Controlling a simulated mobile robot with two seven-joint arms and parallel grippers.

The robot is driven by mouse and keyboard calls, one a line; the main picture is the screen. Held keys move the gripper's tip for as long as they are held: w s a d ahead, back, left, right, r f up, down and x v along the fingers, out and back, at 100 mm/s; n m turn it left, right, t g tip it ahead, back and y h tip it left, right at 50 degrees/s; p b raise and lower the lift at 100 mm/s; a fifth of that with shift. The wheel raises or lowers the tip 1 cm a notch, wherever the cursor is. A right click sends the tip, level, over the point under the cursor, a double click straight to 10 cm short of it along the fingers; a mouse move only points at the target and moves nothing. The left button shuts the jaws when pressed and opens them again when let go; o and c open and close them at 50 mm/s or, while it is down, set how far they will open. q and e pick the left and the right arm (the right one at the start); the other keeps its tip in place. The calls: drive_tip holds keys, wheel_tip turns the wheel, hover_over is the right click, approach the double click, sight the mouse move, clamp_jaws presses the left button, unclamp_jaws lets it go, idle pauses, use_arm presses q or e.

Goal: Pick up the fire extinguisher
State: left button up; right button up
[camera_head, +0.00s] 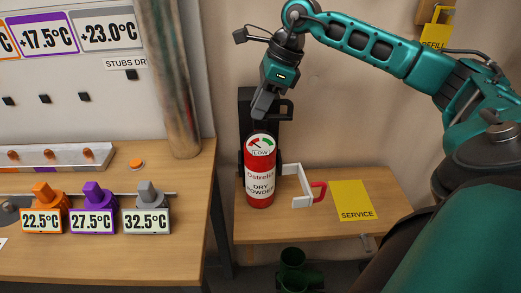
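The fire extinguisher (260,180) is a red cylinder with a white label and a round gauge reading LOW. It stands upright on a small wooden shelf, in front of a black bracket. My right gripper (262,108) is directly above it, pointing down, with its fingers at or just over the extinguisher's top. The fingers and the dark top overlap, so I cannot tell whether they touch or grip. My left gripper is not in view.
The wooden shelf (390,190) also holds a white frame with a red handle (318,190) and a yellow SERVICE card (353,200). A workbench (130,262) with temperature-labelled plugs stands at left. A metal pipe (172,80) rises from it. Green cylinders (293,262) sit below the shelf.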

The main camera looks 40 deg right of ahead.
clamp_jaws()
idle(0.9)
drive_tip(key=shift+w+r, duration=0.1)
drive_tip(key=shift+r, duration=0.15)
